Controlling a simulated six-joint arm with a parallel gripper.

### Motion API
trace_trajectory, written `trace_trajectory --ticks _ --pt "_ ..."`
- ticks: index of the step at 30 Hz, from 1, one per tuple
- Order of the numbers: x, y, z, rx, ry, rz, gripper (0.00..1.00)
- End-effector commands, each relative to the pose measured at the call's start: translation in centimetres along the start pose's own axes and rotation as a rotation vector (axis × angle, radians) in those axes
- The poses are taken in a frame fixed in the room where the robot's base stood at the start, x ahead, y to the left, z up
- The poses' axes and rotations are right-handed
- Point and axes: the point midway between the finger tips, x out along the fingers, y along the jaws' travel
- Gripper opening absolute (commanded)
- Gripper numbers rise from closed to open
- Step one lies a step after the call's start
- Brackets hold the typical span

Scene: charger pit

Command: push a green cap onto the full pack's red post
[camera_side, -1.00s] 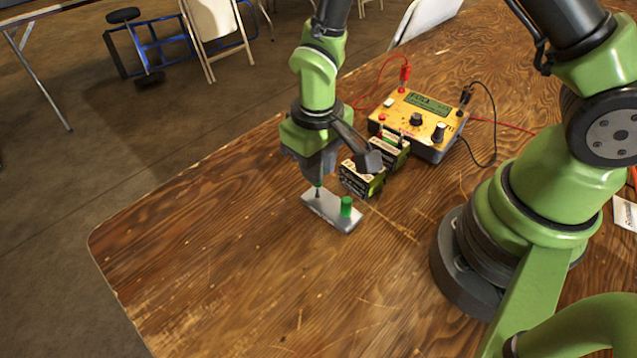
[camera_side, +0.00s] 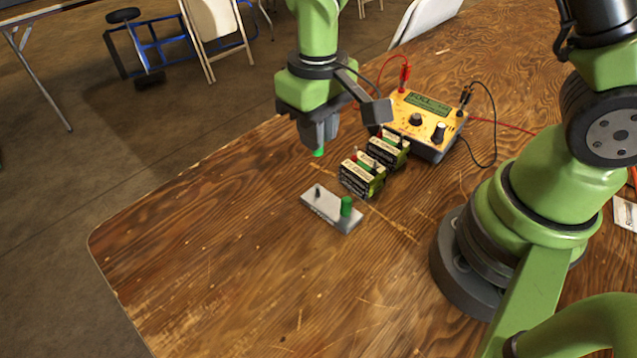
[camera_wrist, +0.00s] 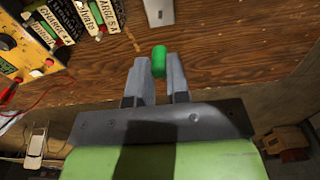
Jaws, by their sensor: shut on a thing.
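My gripper (camera_side: 318,150) is shut on a green cap (camera_wrist: 159,62), holding it above the table. Only the cap's lower end shows in the side view, below the fingers. A second green cap (camera_side: 346,206) stands on the right end of a grey holder (camera_side: 326,214); the holder's left peg (camera_side: 318,191) is bare. Two battery packs stand to the right of my gripper: a near pack (camera_side: 362,180) and a far pack (camera_side: 388,152). They also show at the upper left in the wrist view (camera_wrist: 88,18).
A yellow charger (camera_side: 416,122) with knobs, a display and red and black leads stands behind the packs. A red lead (camera_side: 382,72) loops close behind my gripper. The table's left and front areas are clear.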

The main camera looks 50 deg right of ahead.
Motion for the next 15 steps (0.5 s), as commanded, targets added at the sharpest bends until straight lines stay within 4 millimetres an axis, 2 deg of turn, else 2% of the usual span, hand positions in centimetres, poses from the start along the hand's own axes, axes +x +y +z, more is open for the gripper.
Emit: trace_trajectory --ticks 1,4,9,15 --pt "-1.1 -0.1 -0.2 -0.001 0.008 -0.003 0.03" --pt "-2.7 0.4 0.0 0.003 0.004 -0.001 0.03" --pt "-2.4 4.0 0.4 0.008 -0.001 0.0 0.03" --pt "-2.4 7.0 0.8 0.006 0.0 0.0 0.03"
